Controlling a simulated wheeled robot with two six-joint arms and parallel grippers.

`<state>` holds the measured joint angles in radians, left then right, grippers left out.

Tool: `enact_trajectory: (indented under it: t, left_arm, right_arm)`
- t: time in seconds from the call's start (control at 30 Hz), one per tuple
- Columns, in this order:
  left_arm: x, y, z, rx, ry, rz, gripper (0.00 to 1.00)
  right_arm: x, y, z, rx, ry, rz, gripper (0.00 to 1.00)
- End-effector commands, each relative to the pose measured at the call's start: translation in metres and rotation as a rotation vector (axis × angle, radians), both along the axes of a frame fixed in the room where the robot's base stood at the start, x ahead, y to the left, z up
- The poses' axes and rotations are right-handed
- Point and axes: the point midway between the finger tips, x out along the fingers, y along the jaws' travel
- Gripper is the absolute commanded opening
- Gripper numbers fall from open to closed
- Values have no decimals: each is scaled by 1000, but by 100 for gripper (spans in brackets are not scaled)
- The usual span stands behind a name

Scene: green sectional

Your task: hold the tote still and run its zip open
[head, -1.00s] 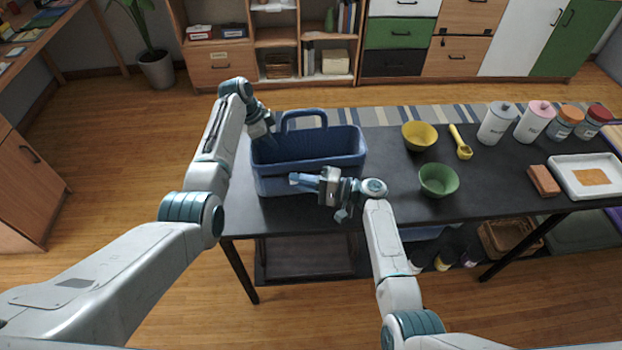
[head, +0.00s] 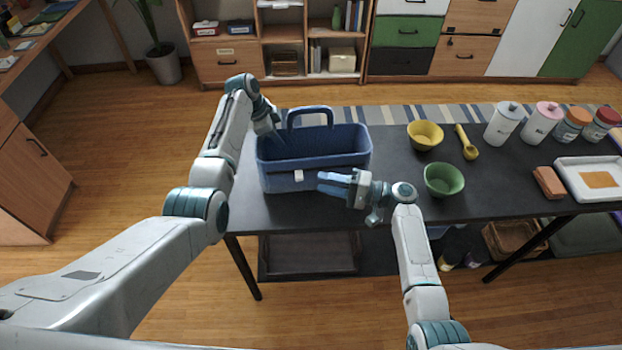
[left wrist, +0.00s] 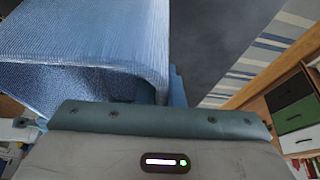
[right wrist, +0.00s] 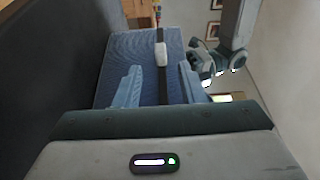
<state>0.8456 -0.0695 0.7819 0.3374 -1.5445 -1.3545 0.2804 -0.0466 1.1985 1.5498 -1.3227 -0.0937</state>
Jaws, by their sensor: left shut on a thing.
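The blue tote (head: 278,184) stands upright on the dark table, its top open and its handle raised at the back. A small white zip pull (head: 299,176) shows on its front wall. In the right wrist view the pull (right wrist: 161,53) sits on a dark zip strip (right wrist: 161,92) crossing the blue panel. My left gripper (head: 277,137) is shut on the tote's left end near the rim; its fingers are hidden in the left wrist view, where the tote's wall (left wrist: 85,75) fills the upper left. My right gripper (head: 325,183) is open and empty, right of the pull and apart from it.
Right of the tote are a yellow bowl (head: 425,135), a green bowl (head: 444,180) and a yellow scoop (head: 467,143). Several jars and bottles, a brown block (head: 548,182) and a white tray (head: 570,190) are farther right. The table's front edge lies just before the tote.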

Motion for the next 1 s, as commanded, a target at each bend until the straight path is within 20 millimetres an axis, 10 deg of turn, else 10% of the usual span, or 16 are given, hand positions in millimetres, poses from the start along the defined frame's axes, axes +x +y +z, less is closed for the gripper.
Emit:
enact_trajectory:
  t: [0.3,0.67,0.83,1.0]
  left_arm:
    - [0,0,1,-1,0,0,0]
    - [0,0,0,-1,0,0,0]
    - [0,0,1,-1,0,0,0]
    - [0,0,1,-1,0,0,0]
  right_arm:
    - [-12,-49,-1,-1,1,0,36]
    - [-13,-55,0,1,1,0,36]
    - [-11,-53,2,-5,27,12,3]
    - [-5,-49,14,-40,172,71,0]
